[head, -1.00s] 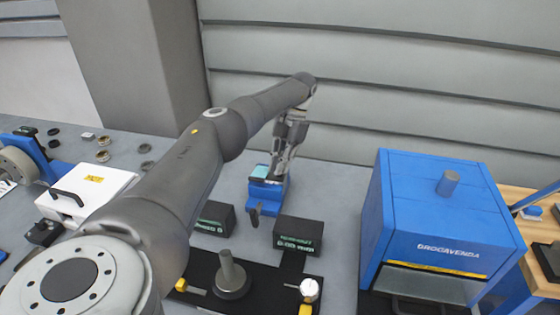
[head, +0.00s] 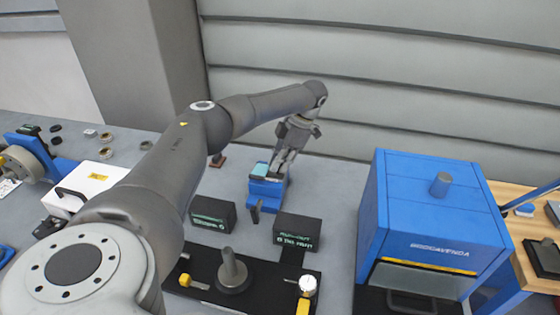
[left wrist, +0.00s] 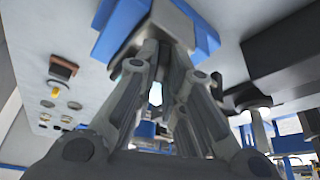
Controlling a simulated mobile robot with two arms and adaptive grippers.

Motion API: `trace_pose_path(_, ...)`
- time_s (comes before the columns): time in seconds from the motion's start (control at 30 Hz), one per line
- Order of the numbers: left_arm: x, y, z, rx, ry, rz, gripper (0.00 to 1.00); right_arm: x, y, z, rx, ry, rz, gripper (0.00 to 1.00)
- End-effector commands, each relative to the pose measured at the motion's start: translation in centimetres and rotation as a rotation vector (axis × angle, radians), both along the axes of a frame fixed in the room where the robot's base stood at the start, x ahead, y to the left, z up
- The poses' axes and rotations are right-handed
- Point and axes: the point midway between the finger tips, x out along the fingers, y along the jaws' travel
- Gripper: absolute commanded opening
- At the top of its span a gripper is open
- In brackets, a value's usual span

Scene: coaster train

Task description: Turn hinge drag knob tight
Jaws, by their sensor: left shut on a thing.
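A small blue device (head: 270,190) with a pale teal top (head: 259,171) stands on the grey bench near the back wall. A dark narrow lever (head: 256,211) sticks out at its front. My left gripper (head: 280,173) reaches down to the right side of this device. In the left wrist view the fingers (left wrist: 155,68) come together at a grey part on the blue body (left wrist: 122,28). They are shut on what looks like the hinge drag knob, which the fingers mostly hide. My right gripper is not in view.
Two black boxes with green lettering, left (head: 212,214) and right (head: 297,231), stand in front of the device. A black plate with a grey post (head: 232,270) and a dial (head: 308,285) lies nearer. A large blue cabinet (head: 430,215) stands right.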

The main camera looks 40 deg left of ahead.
Motion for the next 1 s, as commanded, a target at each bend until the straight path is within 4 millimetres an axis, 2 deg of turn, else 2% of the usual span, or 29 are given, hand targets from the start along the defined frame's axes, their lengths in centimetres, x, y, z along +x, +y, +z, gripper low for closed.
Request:
trace_pose_path(0.37, -0.2, -0.1, -0.4, -0.004, 0.008, -0.005, 0.00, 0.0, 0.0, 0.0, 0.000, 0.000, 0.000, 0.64)
trace_pose_path(0.4, -0.2, -0.1, -0.4, -0.004, 0.008, -0.005, 0.12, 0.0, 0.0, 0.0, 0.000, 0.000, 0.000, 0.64)
trace_pose_path(0.57, -0.2, -0.1, -0.4, -0.003, 0.008, -0.005, 0.32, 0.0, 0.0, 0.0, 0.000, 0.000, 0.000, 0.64)
trace_pose_path(0.87, -0.1, 0.0, -0.1, -0.001, 0.003, -0.003, 0.32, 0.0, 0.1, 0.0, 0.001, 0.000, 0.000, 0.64)
trace_pose_path(1.0, 0.4, -0.3, 0.9, -0.001, 0.000, -0.004, 0.32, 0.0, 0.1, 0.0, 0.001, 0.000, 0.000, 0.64)
